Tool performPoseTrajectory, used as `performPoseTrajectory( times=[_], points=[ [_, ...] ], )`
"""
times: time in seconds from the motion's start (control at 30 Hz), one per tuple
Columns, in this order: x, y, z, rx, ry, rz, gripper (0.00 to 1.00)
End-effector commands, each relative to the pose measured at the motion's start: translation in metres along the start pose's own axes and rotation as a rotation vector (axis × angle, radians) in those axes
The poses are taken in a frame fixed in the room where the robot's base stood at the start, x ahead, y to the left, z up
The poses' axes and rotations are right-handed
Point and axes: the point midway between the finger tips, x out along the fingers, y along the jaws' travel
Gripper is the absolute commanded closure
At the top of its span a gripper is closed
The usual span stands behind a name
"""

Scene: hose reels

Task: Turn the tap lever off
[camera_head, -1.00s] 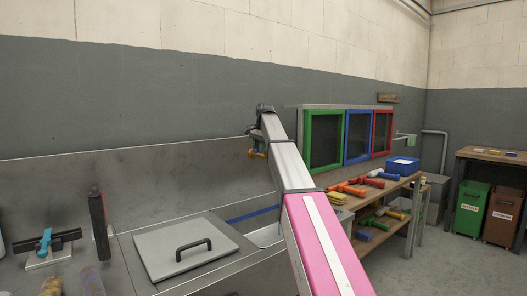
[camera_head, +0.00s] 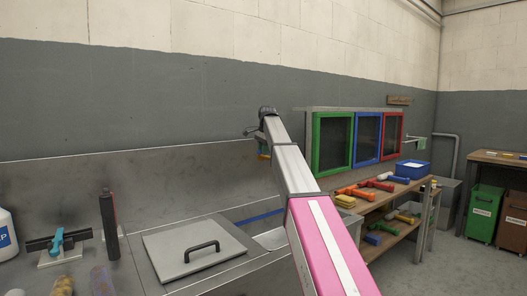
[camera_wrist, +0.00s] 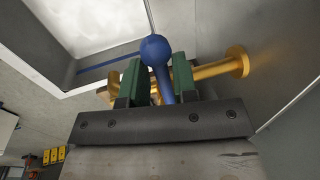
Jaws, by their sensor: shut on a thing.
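The tap lever (camera_wrist: 160,72) is a blue stick with a round ball end, seen in the wrist view. It stands between the two green fingers of my gripper (camera_wrist: 158,84), which is shut on it. The brass tap (camera_wrist: 215,70) runs behind the lever to a round flange on the wall at right. My fingers hide part of the tap body. In the head view my pink and grey arm reaches to the wall behind the sink, and the lever is hidden there.
A steel counter holds a lidded panel with a black handle (camera_head: 202,250) and a dark cylinder (camera_head: 109,225). The sink basin (camera_head: 270,240) lies beside my arm. Green, blue and red framed cabinets (camera_head: 333,143) hang to the right, above a bench with coloured tools (camera_head: 377,186).

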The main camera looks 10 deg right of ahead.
Motion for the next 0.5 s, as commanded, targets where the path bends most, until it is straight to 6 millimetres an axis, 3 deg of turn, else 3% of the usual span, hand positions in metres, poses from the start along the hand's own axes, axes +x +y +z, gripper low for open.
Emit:
performPoseTrajectory(
  times=[0.13,0.17,0.2,0.5],
  points=[
    [-0.0006,-0.0029,0.0004,-0.001,0.0,-0.007,1.0],
    [-0.0006,-0.0029,0.0003,-0.001,0.0,-0.007,0.64],
    [-0.0006,-0.0028,0.0003,-0.001,0.0,-0.006,0.59],
    [-0.0024,-0.0018,0.0,-0.002,0.0,-0.004,0.59]
  ],
)
